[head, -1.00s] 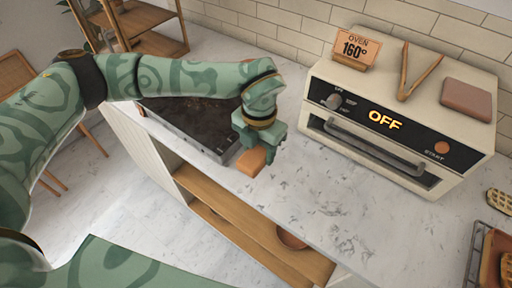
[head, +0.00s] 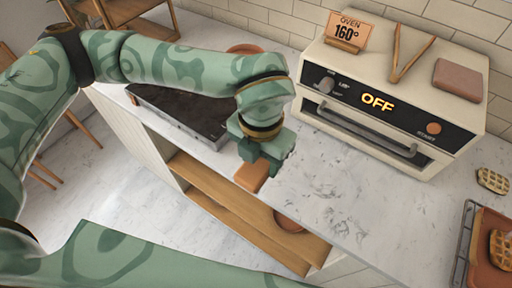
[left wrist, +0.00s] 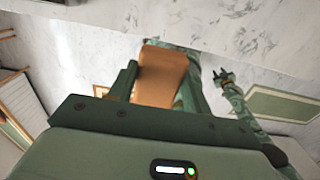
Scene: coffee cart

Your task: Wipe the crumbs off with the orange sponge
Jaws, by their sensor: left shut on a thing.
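My left gripper (head: 264,150) is shut on the orange sponge (head: 251,177). It holds the sponge at the front edge of the white marble counter (head: 310,150); I cannot tell whether the sponge touches the top. The left wrist view shows the sponge (left wrist: 160,75) between the fingers, with the counter behind it. Dark flecks and grey veins mark the counter right of the sponge; I cannot tell crumbs from veining. My right gripper (left wrist: 224,75) shows small in the left wrist view, its fingers apart and empty.
A dark, flat-topped appliance (head: 180,108) stands left of the gripper. An oven (head: 385,95) reading OFF stands behind, with tongs (head: 409,58), a sign (head: 347,33) and a brown block (head: 460,79) on top. A waffle tray (head: 466,240) is at right. Shelves are below the counter.

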